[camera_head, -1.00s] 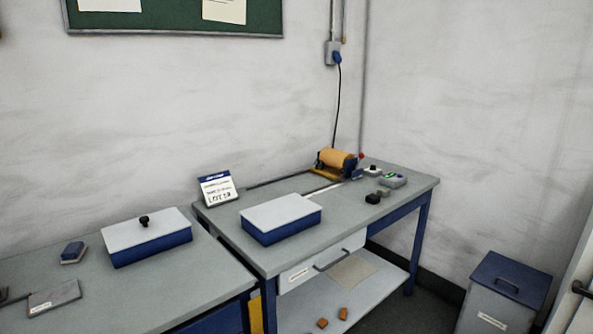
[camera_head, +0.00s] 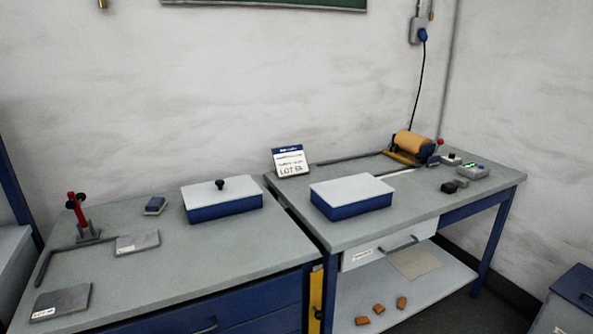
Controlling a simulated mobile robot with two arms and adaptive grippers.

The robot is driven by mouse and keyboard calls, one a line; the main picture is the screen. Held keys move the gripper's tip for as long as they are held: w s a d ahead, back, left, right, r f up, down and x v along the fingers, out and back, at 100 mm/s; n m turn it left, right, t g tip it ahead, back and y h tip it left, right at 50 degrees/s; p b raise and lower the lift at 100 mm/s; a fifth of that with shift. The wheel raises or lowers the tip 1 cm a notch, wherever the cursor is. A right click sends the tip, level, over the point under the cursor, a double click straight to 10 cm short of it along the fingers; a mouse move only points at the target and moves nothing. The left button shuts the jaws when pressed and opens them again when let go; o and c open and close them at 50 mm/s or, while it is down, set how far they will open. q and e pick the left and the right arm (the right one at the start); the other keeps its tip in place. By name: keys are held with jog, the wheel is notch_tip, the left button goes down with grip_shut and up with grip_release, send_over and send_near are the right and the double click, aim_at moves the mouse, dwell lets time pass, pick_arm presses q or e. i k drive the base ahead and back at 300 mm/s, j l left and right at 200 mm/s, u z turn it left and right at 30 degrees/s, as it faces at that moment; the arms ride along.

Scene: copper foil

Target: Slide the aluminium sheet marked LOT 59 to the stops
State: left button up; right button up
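Two grey sheets with small white labels lie on the left bench. One sheet (camera_head: 138,242) lies near the middle left, beside a dark angled bar (camera_head: 62,252) that looks like the stops. The other sheet (camera_head: 62,302) lies nearer the front left edge, apart from the bar. Both labels are too small to read, so I cannot tell which sheet is LOT 59. A card (camera_head: 290,161) on the right bench reads LOT 5 and an unclear last digit. Neither of my grippers is in view.
A red-handled clamp (camera_head: 77,212) stands at the bar's back end. Another blue box (camera_head: 351,198) and an orange roll (camera_head: 411,144) are on the right bench. The left bench's front middle is clear.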

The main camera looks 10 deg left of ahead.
aim_at(53, 304)
jog(key=u, duration=1.75)
